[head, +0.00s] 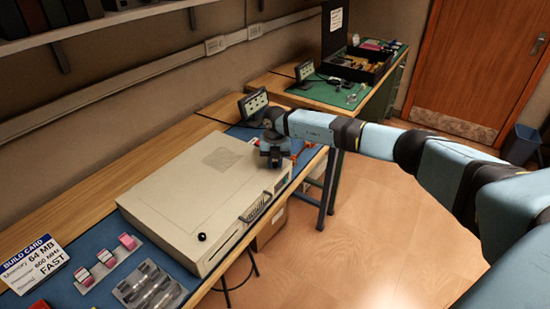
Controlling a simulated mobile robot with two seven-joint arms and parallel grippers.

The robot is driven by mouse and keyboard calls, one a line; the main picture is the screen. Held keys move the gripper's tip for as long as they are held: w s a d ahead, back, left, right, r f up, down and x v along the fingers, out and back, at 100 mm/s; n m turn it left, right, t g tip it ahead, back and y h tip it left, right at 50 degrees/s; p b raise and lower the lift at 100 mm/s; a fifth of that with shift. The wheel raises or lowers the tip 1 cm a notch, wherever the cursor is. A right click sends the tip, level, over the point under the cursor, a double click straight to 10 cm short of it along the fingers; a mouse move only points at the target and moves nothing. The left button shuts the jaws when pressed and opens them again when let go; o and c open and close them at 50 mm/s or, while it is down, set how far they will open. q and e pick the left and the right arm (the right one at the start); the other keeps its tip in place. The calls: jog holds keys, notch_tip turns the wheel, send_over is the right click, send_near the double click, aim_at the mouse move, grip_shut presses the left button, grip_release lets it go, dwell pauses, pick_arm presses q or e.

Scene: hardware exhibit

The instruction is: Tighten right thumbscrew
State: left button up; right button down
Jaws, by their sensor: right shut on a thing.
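A beige computer case (180,195) lies flat on the bench. A black knob-like thumbscrew (202,237) stands on its top near the front left corner. My right gripper (273,160) points down at the case's far right corner. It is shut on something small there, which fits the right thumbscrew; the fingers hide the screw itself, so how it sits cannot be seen. My left gripper is out of view.
A build card (33,262), pink-labelled parts (104,257) and a clear tray (150,287) lie on the blue mat left of the case. A small screen (253,103) stands behind my gripper. A second bench holds a black parts box (355,65). Open floor lies right.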

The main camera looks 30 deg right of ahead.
jog(key=m+p, duration=0.2)
jog(key=m, duration=0.1)
jog(key=shift+r+m, duration=0.1)
jog(key=shift+m, duration=0.3)
jog(key=m+p, duration=0.3)
jog(key=m, duration=0.2)
jog(key=shift+m, duration=0.3)
jog(key=shift+m+p, duration=0.55)
jog(key=shift+m, duration=0.45)
jog(key=c, duration=1)
grip_release()
